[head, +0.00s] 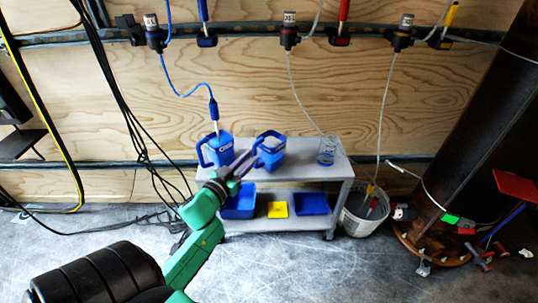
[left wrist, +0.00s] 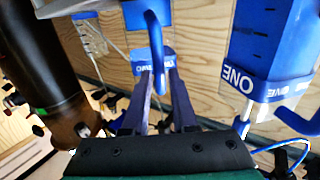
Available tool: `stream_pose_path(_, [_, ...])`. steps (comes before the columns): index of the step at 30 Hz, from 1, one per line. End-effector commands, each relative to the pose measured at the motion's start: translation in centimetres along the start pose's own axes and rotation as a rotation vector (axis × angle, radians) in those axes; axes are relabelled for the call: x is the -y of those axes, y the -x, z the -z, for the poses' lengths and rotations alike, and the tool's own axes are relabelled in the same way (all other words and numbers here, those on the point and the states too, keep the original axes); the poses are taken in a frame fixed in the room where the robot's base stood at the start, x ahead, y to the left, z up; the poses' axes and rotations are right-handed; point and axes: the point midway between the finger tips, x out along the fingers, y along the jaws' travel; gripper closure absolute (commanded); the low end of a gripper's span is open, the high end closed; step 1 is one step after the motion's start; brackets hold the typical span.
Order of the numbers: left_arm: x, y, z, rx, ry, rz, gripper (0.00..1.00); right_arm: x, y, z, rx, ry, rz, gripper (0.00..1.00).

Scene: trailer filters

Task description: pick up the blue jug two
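Two blue jugs stand upright on a grey cart. Jug two (head: 272,155) is the right one; its label shows in the left wrist view (left wrist: 143,67), where the picture is upside down. Its blue loop handle (left wrist: 155,45) faces my left gripper (head: 247,164). In the left wrist view the two fingers (left wrist: 159,92) are apart, one on each side of the handle's end; I cannot tell whether they touch it. Jug one (head: 217,150), labelled ONE, stands to the left and also shows in the left wrist view (left wrist: 265,45). My right gripper is out of view.
The cart top (head: 308,172) also bears a clear beaker (head: 327,150) at right. Blue bins (head: 312,204) and a yellow box (head: 278,209) sit on the lower shelf. A white bucket (head: 362,218) stands right of the cart. A blue hose (head: 190,93) hangs to jug one.

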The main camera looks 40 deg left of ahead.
Motion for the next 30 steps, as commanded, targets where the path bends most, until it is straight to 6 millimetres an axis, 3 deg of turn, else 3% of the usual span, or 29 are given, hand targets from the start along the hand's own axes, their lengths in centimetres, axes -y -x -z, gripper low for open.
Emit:
stream_pose_path(2, [-0.1,-1.8,-0.9,-0.004,-0.003,-0.001,0.74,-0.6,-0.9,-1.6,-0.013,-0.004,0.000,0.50])
stream_pose_path(6, [-0.1,-3.5,-0.5,-0.002,-0.001,0.000,0.74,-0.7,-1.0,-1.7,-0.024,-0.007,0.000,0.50])
stream_pose_path(12, [-0.1,-3.6,-0.4,0.000,0.001,0.000,0.74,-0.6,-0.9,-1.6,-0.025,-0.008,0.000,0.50])
stream_pose_path(14, [-0.1,-3.6,-0.4,-0.001,0.001,0.000,0.97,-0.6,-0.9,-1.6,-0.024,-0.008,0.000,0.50])
stream_pose_path(15, [-0.1,-3.6,-0.4,-0.001,0.001,0.000,1.00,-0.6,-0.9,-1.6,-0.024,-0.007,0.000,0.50])
stream_pose_path(30, [-0.1,-3.6,-0.4,0.000,0.001,0.000,1.00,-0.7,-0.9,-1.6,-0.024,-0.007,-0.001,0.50])
